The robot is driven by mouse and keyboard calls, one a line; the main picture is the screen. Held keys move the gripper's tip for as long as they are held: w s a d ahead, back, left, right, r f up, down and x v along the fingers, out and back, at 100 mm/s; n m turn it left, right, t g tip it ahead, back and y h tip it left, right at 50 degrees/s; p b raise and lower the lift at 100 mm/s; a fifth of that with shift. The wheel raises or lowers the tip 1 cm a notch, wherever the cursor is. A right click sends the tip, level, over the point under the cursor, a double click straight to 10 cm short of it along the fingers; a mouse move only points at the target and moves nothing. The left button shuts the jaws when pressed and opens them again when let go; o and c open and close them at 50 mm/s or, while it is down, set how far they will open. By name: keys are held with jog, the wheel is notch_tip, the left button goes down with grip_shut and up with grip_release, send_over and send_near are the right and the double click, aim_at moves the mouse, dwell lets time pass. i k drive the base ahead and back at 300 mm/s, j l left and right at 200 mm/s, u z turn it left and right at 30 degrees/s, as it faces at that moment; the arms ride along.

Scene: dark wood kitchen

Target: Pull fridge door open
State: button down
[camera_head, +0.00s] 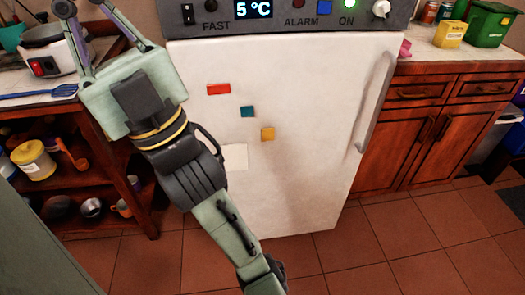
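The white fridge door (290,185) fills the middle of the view and looks shut. Its long pale vertical handle (375,103) is on the door's right edge. My gripper (85,8) is at the upper left, left of the fridge and well away from the handle. Its two fingers are spread apart and point up toward the top edge of the view. Nothing shows between them, though the tips are at the picture's edge. My arm crosses in front of the door's lower left part.
A control panel (285,15) with a 5 °C display tops the fridge. Wooden cabinets (425,125) stand to its right. On the left, open shelves (75,185) hold pots and cups, below a counter with a white cooker (48,55). Tiled floor (390,240) is clear before the door.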

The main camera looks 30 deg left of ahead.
aim_at(293, 116)
jog(key=u, duration=0.8)
